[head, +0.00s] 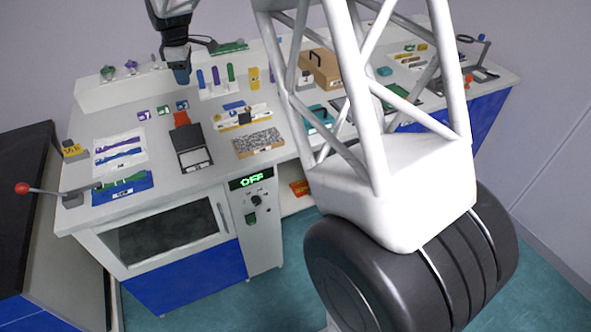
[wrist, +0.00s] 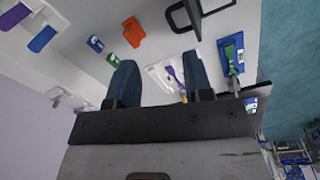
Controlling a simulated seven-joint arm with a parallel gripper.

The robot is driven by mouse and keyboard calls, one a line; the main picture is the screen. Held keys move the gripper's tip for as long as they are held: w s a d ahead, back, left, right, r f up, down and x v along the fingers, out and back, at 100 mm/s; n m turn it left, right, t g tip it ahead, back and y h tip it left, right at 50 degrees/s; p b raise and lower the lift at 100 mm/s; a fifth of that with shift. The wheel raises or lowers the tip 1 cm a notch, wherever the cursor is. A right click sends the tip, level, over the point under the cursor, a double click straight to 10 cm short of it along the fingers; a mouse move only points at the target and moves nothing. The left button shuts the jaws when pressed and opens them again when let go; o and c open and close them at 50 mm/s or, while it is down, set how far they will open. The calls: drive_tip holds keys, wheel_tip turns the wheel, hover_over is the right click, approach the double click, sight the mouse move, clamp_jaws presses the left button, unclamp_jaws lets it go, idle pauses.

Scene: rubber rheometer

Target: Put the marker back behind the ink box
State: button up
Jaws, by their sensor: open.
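My gripper (head: 181,74) hangs above the back of the bench in the head view. In the wrist view its two dark blue fingers (wrist: 160,82) are spread apart, with nothing seen held between them. Upright blue, purple and green marker-like sticks (head: 215,77) stand on a white holder to the right of my gripper; purple and blue ones also show at the upper left of the wrist view (wrist: 42,38). An open black box (head: 192,150), perhaps the ink box, lies on the bench nearer the front. A red-orange piece (head: 181,118) lies just behind it. I cannot tell which stick is the task's marker.
Small purple, green and blue blocks (head: 163,111) sit behind the black box. A speckled tray (head: 258,143) is to the right. Clear bench surface lies between items.

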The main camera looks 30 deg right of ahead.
drive_tip(key=s+d+r+m, duration=0.2)
drive_tip(key=s+r, duration=0.1)
drive_tip(key=s, duration=0.4)
drive_tip(key=s+d+r+m, duration=0.2)
drive_tip(key=s+r, duration=0.2)
drive_tip(key=s, duration=0.3)
drive_tip(key=s+d+f+m, duration=0.1)
drive_tip(key=s+d+m, duration=0.1)
drive_tip(key=s, duration=1)
drive_tip(key=s+d+f+m+t, duration=0.1)
drive_tip(key=s+m, duration=0.4)
drive_tip(key=s, duration=0.8)
drive_tip(key=s+d+f+m+t, duration=0.1)
drive_tip(key=s+d+f+m, duration=0.1)
drive_tip(key=s, duration=1.1)
drive_tip(key=shift+s+d+m, duration=0.2)
drive_tip(key=shift+d+m, duration=0.3)
drive_tip(key=shift+m, duration=0.3)
